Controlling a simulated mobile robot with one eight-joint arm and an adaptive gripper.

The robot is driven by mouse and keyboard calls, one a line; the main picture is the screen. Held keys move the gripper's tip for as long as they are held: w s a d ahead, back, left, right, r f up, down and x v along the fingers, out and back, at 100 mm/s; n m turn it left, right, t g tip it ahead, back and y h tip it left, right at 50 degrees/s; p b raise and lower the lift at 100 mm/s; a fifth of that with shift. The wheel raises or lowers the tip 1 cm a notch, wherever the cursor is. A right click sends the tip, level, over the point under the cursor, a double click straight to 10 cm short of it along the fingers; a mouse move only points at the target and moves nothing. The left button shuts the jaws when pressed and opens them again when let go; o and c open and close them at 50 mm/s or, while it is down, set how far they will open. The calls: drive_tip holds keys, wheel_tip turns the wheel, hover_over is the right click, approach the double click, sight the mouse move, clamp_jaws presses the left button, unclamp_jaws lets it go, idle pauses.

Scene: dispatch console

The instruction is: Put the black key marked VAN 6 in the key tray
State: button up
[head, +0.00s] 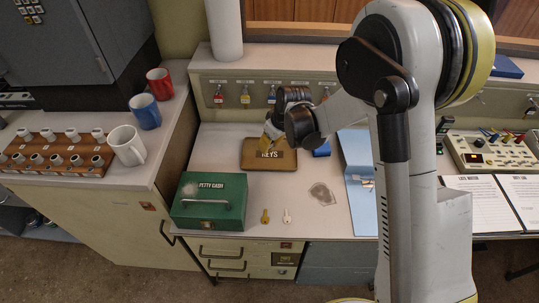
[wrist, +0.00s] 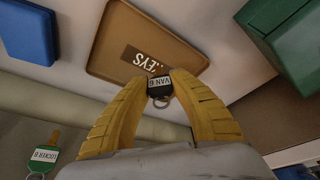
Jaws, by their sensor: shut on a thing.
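The key tray (head: 251,147) is a shallow brown tray marked KEYS, lying on the desk below the row of key hooks. In the wrist view the tray (wrist: 112,48) is ahead of my fingers. My gripper (head: 269,137) is shut on the black key (wrist: 158,88). Its tag shows the word VAN, upside down; the figure after it is too small to be sure of. Its metal ring shows between the yellow fingers. The key appears at the tray's near edge in the wrist view; its height above the tray is unclear. In the head view my gripper hides the key.
The green petty cash box (head: 209,202) stands left in front of the tray, with two loose keys (head: 265,216) beside it. A blue block (head: 322,149) is right of the tray. Other tagged keys (head: 245,97) hang behind. A blue folder (head: 359,190) lies right.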

wheel_tip(320, 180, down, 4)
drive_tip(key=shift+f+b, duration=0.1)
drive_tip(key=shift+b, duration=0.85)
drive_tip(key=o, duration=0.6)
drive_tip(key=shift+f, duration=0.1)
drive_tip(key=o, duration=0.4)
